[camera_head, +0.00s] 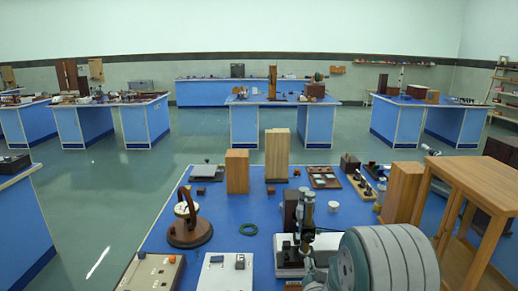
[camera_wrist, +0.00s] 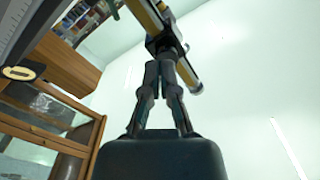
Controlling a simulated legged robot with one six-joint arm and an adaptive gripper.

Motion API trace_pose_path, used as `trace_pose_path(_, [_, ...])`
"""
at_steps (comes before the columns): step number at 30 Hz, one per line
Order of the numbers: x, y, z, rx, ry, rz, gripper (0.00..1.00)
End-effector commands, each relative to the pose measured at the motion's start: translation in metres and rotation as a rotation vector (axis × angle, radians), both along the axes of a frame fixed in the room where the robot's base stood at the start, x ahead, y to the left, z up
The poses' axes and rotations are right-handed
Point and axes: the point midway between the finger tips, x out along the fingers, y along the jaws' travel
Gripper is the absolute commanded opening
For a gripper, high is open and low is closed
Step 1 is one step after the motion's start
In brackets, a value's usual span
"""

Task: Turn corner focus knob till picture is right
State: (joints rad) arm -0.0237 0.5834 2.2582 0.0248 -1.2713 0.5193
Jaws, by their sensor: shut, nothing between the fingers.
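In the wrist view my gripper (camera_wrist: 167,62) points up the picture with its two fingers drawn together at the tips, shut and empty. Just beyond the tips is a slanting instrument tube (camera_wrist: 146,14), yellow with pale edges and a dark collar across it. The fingertips overlap the collar in the picture; I cannot tell whether they touch it. I cannot make out a focus knob for certain, nor any picture in an eyepiece. In the head view an upright instrument with a metal column (camera_head: 308,212) stands on the near blue bench (camera_head: 262,215), partly covered by my arm.
A wooden stool (camera_head: 478,185) stands close at the right. Floor is clear on the left, between benches.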

Motion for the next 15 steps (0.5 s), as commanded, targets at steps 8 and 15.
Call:
trace_pose_path(8, [0.035,0.0,-0.001,-0.002,0.0,0.0,0.0])
trace_pose_path(15, [0.056,0.0,0.0,-0.002,0.0,0.0,0.0])
